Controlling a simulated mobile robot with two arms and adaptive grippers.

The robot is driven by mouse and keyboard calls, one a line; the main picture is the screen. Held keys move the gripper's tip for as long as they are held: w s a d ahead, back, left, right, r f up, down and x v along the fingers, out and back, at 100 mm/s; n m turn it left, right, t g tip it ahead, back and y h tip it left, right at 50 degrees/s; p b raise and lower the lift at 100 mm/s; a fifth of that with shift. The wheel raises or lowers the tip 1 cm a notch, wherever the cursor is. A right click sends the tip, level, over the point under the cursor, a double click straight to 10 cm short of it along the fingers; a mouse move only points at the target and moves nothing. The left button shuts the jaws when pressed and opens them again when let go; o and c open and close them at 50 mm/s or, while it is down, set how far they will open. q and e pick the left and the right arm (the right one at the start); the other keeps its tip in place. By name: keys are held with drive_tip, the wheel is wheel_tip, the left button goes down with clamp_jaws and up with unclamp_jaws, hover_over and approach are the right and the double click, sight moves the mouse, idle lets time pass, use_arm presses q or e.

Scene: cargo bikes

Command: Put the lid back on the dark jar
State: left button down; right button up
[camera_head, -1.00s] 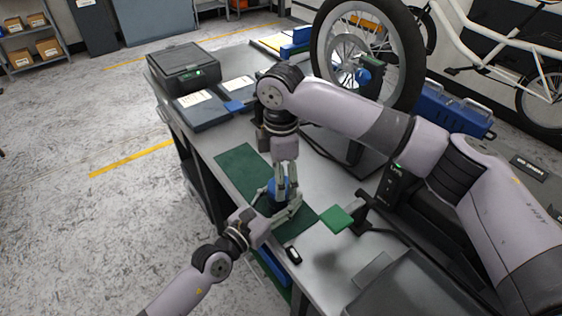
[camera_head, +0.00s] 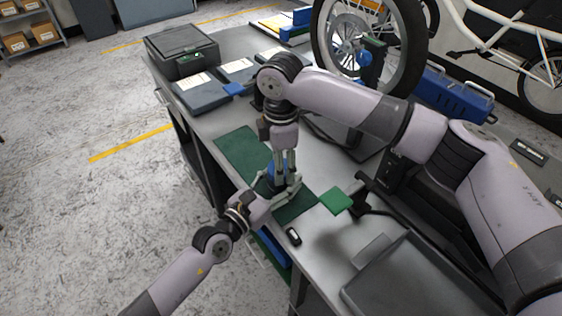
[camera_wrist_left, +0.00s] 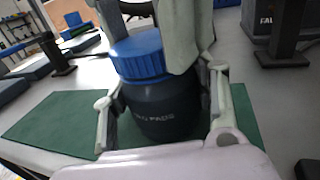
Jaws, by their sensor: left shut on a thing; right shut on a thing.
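The dark jar (camera_wrist_left: 165,108) stands upright on the green mat in the left wrist view, with pale lettering on its side. My left gripper (camera_head: 274,192) has a finger on either side of it, seen also in the left wrist view (camera_wrist_left: 162,112). The blue ribbed lid (camera_wrist_left: 140,56) sits at the jar's mouth; whether it is fully seated I cannot tell. My right gripper (camera_head: 284,178) points down from above and is shut on the lid. Its fingers (camera_wrist_left: 184,40) cover the lid's right part. In the head view the grippers hide most of the jar, and some blue (camera_head: 272,168) shows.
The green mat (camera_head: 240,152) lies on the grey workbench (camera_head: 325,175). A green block (camera_head: 336,201), a small black item (camera_head: 293,236) and a grey tray (camera_head: 420,285) are nearer right. Flat cases (camera_head: 205,93), a dark box (camera_head: 182,55) and a bike wheel (camera_head: 405,50) stand farther back.

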drive_tip(key=c, duration=0.4)
drive_tip(key=m, duration=0.5)
drive_tip(key=shift+c, duration=0.2)
drive_tip(key=o, duration=1.4)
wheel_tip(320, 180, up, 12)
use_arm(q)
drive_tip(key=c, duration=0.6)
unclamp_jaws()
